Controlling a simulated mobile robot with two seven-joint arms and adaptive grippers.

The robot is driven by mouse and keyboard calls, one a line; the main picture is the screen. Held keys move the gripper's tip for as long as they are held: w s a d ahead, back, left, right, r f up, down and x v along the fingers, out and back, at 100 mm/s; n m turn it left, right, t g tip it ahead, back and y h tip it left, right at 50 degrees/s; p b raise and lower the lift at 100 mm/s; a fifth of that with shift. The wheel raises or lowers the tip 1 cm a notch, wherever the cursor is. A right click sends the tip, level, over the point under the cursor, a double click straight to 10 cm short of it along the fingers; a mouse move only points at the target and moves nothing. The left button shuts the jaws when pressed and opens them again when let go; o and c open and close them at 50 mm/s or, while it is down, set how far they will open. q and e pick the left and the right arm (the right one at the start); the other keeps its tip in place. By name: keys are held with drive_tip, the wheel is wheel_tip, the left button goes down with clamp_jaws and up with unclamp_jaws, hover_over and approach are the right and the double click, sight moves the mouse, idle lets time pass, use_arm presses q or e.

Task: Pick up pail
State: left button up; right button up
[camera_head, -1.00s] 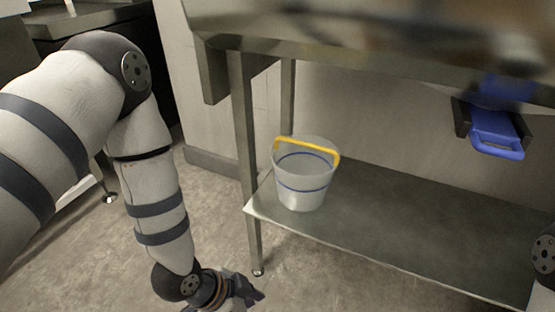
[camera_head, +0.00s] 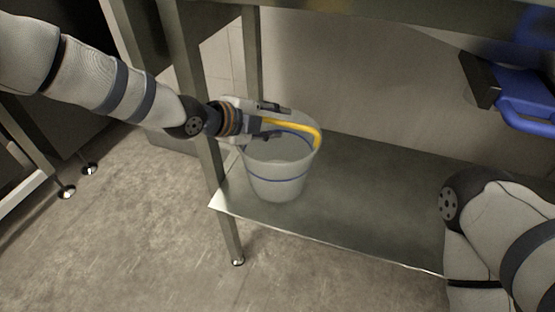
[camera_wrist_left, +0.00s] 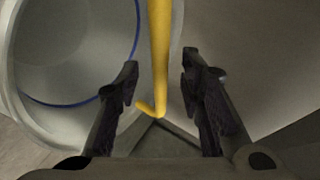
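The pail (camera_head: 277,176) is pale and translucent with a blue band and a yellow handle (camera_head: 300,129). It stands upright on the left end of the metal lower shelf. My left gripper (camera_head: 275,121) reaches in from the left at the pail's rim, by the handle. In the left wrist view the two dark fingers (camera_wrist_left: 160,82) are apart, with the yellow handle (camera_wrist_left: 160,50) running between them and a gap on each side. The pail's rim and inside (camera_wrist_left: 75,60) fill the left of that view. My right arm shows at the right, but its gripper is out of view.
The lower shelf (camera_head: 370,200) is bare to the right of the pail. A table leg (camera_head: 196,90) stands close to my left wrist. A blue handled object (camera_head: 525,95) with a dark block sits at the upper right. The floor (camera_head: 140,230) in front is clear.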

use_arm(q)
drive_tip(key=shift+x, duration=0.8)
drive_tip(key=shift+r, duration=0.1)
clamp_jaws()
drive_tip(key=shift+r, duration=0.1)
